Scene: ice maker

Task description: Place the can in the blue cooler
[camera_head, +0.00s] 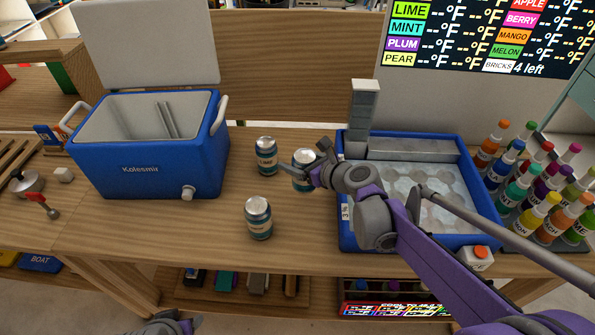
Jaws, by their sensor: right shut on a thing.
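The blue cooler (150,165) stands open at the left of the table, its white lid raised behind it and its inside empty where I can see. My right gripper (303,167) is shut on a silver-and-teal can (302,156), right of the cooler. The can is upright; I cannot tell whether it still touches the table. A second can (266,158) stands just left of it, and a third can (258,219) stands nearer the front. My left gripper (178,323) shows only in part at the bottom edge; its fingers are unclear.
A blue tray (350,232) with a round-hollowed mould lies right of the cans, under my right arm. Several coloured bottles (525,190) stand at the right. The tabletop between cooler and cans is clear.

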